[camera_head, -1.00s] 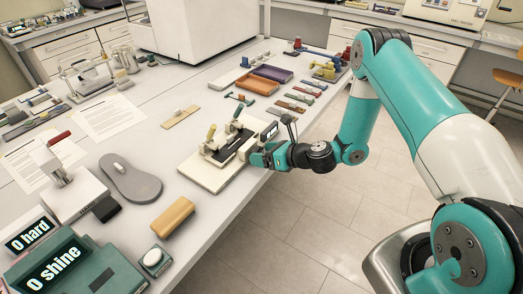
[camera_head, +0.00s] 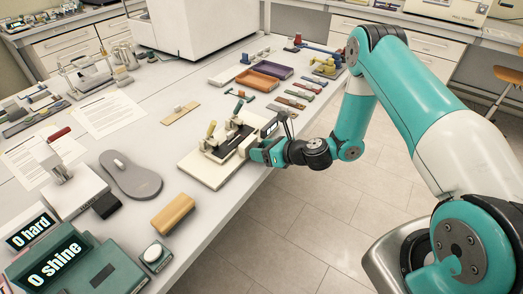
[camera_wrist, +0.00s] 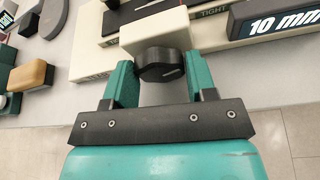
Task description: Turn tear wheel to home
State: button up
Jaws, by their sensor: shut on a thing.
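The tear wheel (camera_wrist: 158,62) is a black round knob on a cream block (camera_wrist: 155,33) at the end of the tester. My gripper (camera_wrist: 160,75) has its teal fingers on either side of the knob, shut on it. A light mark shows on the knob, lying nearly crosswise and slightly tilted. The knob is hidden there by my gripper.
A tan block (camera_head: 173,213), a grey sole (camera_head: 130,176) and a teal box (camera_head: 80,265) lie on the bench. Orange (camera_head: 257,80) and purple trays stand behind the tester.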

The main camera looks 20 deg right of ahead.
jog(key=n+b, duration=0.1)
jog(key=n+t+h+b, duration=0.1)
jog(key=n+h+b, duration=0.1)
jog(key=b, duration=0.1)
jog(key=shift+s+a+f+n, duration=0.15)
jog(key=shift+a+f+n, duration=0.05)
jog(key=shift+f+n, duration=0.1)
jog(key=n+t+b, duration=0.1)
jog(key=b, duration=0.2)
jog(key=shift+n+h, duration=0.3)
jog(key=shift+h, duration=0.1)
jog(key=shift+s+a+r+n+t+b, duration=0.1)
jog(key=shift+r+n+t+b, duration=0.15)
jog(key=shift+b, duration=0.5)
jog(key=o, duration=0.9)
jog(key=shift+s, duration=0.1)
